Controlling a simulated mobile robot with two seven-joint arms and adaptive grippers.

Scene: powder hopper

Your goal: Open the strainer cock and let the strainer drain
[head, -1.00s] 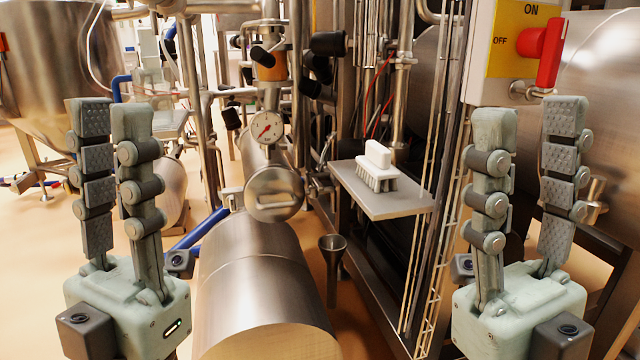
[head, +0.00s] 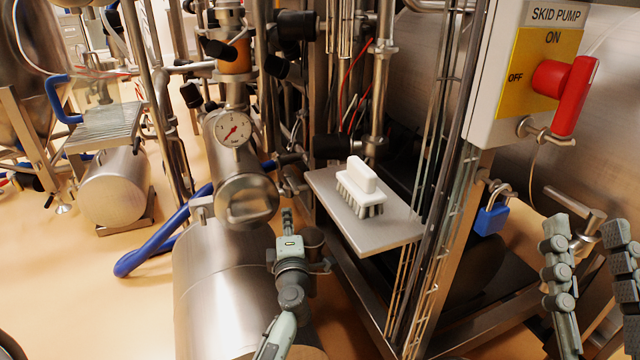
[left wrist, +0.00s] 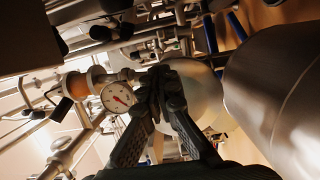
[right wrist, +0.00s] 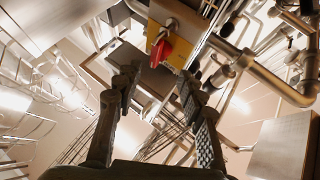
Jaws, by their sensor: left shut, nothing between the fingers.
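A steel strainer-like body with a round end cap (head: 247,201) stands below a pressure gauge (head: 233,129); the gauge also shows in the left wrist view (left wrist: 117,96). A dark fitting (head: 289,158) sits right of the gauge; I cannot tell whether it is the strainer cock. My left gripper (head: 287,216) is shut and empty, just right of the end cap and in front of a small funnel (head: 312,238), which it partly hides. Its fingers meet in the left wrist view (left wrist: 160,85). My right gripper (head: 587,228) is open and empty at the far right; it also shows in the right wrist view (right wrist: 157,82).
A shelf (head: 400,235) with a white brush (head: 361,188) juts out right of the left gripper. A skid pump switch box (head: 490,110) with a red handle (head: 573,95) and a blue padlock (head: 490,220) stand right. A large steel cylinder (head: 215,270) lies below.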

